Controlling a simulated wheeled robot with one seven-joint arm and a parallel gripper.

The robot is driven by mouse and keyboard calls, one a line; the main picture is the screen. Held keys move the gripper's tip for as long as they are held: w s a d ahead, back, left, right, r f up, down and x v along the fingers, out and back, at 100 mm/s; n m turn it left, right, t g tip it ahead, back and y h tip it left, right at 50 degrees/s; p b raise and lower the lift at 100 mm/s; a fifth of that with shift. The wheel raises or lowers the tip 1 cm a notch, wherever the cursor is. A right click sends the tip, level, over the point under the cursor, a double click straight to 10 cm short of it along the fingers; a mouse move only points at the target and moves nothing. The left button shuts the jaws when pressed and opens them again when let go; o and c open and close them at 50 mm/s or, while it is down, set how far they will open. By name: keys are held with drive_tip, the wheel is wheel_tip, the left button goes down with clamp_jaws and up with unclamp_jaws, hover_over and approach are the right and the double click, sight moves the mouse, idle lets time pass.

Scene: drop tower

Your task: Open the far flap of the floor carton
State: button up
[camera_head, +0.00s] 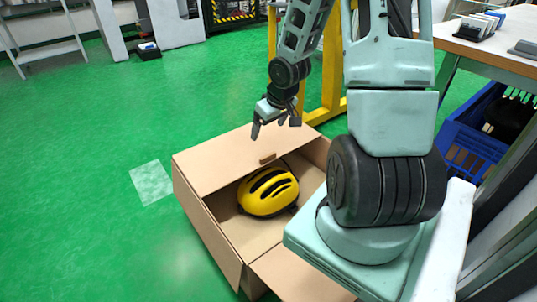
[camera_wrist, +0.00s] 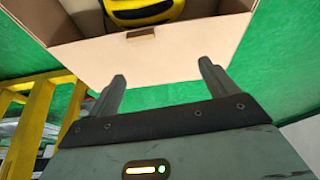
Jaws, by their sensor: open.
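The brown floor carton (camera_head: 215,229) stands open-topped on the floor with a yellow helmet (camera_head: 268,192) inside. Its far flap (camera_head: 225,160) lies inward over the far part of the opening, with a small brown tab (camera_head: 267,158) near its free edge. In the wrist view the flap (camera_wrist: 180,52) spans the upper middle, with the tab (camera_wrist: 140,33) on its far side. My gripper (camera_head: 275,128) is open and empty above the carton's far side, fingers pointing down. In the wrist view my gripper (camera_wrist: 162,72) has its fingertips by the flap's outer edge; I cannot tell whether they touch.
Another carton flap (camera_head: 300,272) is folded outward at the near side. A yellow frame (camera_head: 330,75) stands behind the carton. A blue crate (camera_head: 470,135) and a workbench (camera_head: 490,45) are at the right. Green floor at the left is mostly clear, with a pale patch (camera_head: 151,183).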

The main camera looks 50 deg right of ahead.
drive_tip(key=s+d+f, duration=0.1)
drive_tip(key=d, duration=0.3)
drive_tip(key=b, duration=1.1)
approach(268, 156)
drive_tip(key=shift+m, duration=0.4)
drive_tip(key=x, duration=0.9)
drive_tip(key=shift+d+r, duration=0.1)
